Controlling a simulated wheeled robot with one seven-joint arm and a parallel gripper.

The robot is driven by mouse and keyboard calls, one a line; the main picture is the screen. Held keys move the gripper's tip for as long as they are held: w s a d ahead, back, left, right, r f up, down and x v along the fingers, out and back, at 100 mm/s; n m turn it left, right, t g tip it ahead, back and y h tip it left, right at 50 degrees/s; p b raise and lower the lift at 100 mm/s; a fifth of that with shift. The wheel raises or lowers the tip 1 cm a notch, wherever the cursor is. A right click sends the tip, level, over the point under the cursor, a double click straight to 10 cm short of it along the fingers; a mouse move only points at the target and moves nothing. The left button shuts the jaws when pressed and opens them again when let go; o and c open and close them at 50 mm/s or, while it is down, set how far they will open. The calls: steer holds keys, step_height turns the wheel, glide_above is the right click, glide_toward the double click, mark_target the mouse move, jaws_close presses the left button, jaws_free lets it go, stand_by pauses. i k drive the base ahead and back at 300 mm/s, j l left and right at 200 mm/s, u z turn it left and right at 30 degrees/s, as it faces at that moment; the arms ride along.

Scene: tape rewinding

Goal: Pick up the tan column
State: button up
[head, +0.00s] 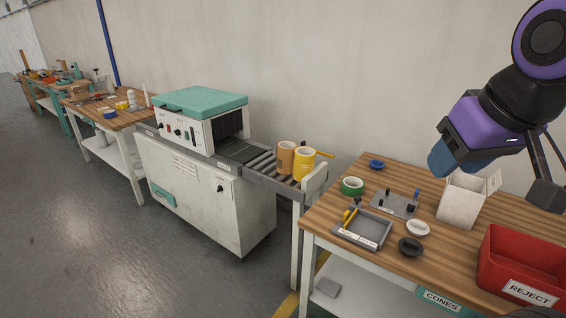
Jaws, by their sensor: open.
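The tan column (286,157) is an upright, tan-orange cylinder with a light rim. It stands on the roller conveyor (259,165), near its right end, just left of a yellow column (304,164) that has a yellow handle-like part on its right. The two look very close; I cannot tell whether they touch. My gripper (455,155) is at the upper right, above the wooden bench, well to the right of the tan column. It is open, its fingers are only partly visible, and I see nothing held in it.
A teal-topped machine (203,118) stands at the conveyor's left. A white end guard (314,181) rises at its right end. The wooden bench (335,195) holds a green ring (352,186), a grey tray (363,229), a white box (461,200) and a red REJECT bin (520,262).

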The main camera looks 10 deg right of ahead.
mark_target(285, 150)
steer(key=i+j, duration=0.1)
steer(key=i+j+z, duration=0.1)
steer(key=z, duration=0.35)
steer(key=i+j+z, duration=0.1)
steer(key=z, duration=0.3)
steer(key=i+j+z, duration=0.1)
steer(key=j+z, duration=0.15)
steer(key=z, duration=0.2)
steer(key=i+j+z, duration=0.2)
steer(key=j+z, duration=0.2)
steer(key=j, duration=0.8)
steer(key=j+z, duration=0.4)
steer(key=j, duration=2.7)
